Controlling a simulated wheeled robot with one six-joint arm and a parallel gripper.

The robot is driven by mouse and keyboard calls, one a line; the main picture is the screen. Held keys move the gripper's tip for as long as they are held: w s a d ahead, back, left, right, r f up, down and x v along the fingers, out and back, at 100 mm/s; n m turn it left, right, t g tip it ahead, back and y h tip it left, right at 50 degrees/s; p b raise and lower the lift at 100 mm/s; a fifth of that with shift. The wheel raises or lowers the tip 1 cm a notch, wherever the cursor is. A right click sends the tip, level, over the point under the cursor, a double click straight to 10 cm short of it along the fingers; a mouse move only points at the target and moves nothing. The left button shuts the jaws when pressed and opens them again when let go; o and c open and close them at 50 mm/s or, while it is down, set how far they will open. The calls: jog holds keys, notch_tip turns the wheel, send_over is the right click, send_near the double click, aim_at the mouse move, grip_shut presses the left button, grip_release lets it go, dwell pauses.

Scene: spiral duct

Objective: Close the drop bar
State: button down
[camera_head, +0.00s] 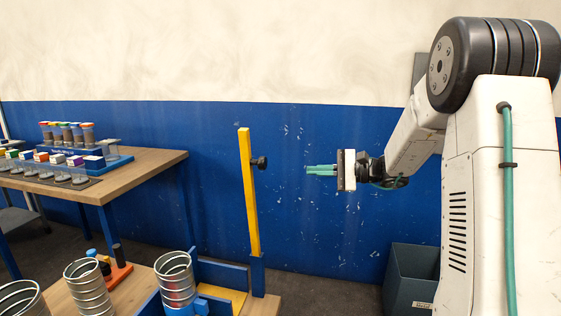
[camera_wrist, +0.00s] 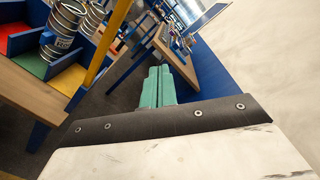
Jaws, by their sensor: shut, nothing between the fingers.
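The drop bar (camera_head: 248,190) is a yellow bar with a black knob (camera_head: 259,163) on its right side near the top. It stands upright from a blue post (camera_head: 257,274) at the right end of the low wooden bench. My gripper (camera_head: 321,170) is to the right of the bar at about the knob's height, apart from it. Its green fingers are shut with nothing between them and point left. In the wrist view the yellow bar (camera_wrist: 108,42) runs slanted at upper left, beyond the gripper (camera_wrist: 158,85); the knob cannot be made out clearly there.
Spiral duct pieces (camera_head: 175,278) stand on the low bench, one in a blue holder beside the post. A wooden table (camera_head: 150,163) with jars and small boxes is at the left. A dark bin (camera_head: 410,275) sits on the floor below my arm. The space between gripper and bar looks clear.

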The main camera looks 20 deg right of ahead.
jog(key=a+r+n+g+y, duration=0.1)
jog(key=a+r+n, duration=0.1)
jog(key=a, duration=0.4)
jog(key=a+r+n+g+y, duration=0.1)
jog(key=a+r+n, duration=0.2)
jog(key=a, duration=0.3)
jog(key=shift+s+a+n, duration=0.2)
jog(key=shift+s+n, duration=0.2)
jog(key=shift+n, duration=0.5)
